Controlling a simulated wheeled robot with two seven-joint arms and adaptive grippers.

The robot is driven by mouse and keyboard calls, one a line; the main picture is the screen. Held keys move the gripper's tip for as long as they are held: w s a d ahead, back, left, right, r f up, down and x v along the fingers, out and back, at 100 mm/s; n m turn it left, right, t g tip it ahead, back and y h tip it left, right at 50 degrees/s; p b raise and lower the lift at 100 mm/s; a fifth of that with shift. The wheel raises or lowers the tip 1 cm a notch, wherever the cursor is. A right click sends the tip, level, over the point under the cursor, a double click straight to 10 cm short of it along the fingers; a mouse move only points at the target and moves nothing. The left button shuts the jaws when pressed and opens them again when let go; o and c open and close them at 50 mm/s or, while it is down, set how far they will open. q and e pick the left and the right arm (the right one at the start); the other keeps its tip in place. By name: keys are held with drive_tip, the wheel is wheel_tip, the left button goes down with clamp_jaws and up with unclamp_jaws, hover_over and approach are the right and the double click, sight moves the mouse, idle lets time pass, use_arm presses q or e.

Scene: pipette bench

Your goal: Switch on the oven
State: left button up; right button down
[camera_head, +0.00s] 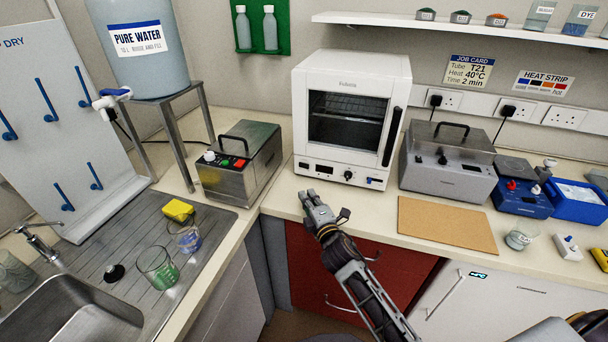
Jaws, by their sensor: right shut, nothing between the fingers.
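The white oven (350,61) stands on the counter against the back wall, its door shut. Its front strip carries small dark panels, a round knob (347,175) and a small switch with blue on it (372,181) at the right. I cannot tell whether the oven is on. My right gripper (307,196) is shut and empty, in front of and below the left part of the control strip, at the counter's front edge. It appears apart from the oven. My left gripper is not in view.
A steel box with coloured buttons (240,164) stands left of the oven, and a steel bath (447,162) stands to its right. A brown board (446,225) lies on the counter front. Glass beakers (158,268) stand by the sink at left.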

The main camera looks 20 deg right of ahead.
approach(302, 166)
drive_tip(key=shift+w+a+p, duration=0.1)
drive_tip(key=shift+w+a, duration=0.25)
drive_tip(key=shift+a, duration=0.3)
drive_tip(key=shift+w+a+p, duration=0.1)
drive_tip(key=shift+w+a, duration=0.3)
drive_tip(key=shift+a, duration=0.25)
drive_tip(key=shift+w+a+p, duration=0.1)
drive_tip(key=shift+w+a, duration=0.25)
drive_tip(key=shift+a, duration=0.35)
drive_tip(key=shift+w+d+p, duration=0.3)
drive_tip(key=shift+w+d, duration=0.75)
drive_tip(key=shift+w, duration=0.2)
drive_tip(key=shift+w+d, duration=0.25)
drive_tip(key=shift+w, duration=0.05)
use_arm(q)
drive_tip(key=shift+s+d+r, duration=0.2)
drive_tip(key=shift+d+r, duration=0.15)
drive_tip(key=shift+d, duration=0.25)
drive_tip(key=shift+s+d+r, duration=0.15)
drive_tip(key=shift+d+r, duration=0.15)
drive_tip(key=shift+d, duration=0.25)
use_arm(e)
drive_tip(key=shift+w+d, duration=0.3)
drive_tip(key=shift+d, duration=0.25)
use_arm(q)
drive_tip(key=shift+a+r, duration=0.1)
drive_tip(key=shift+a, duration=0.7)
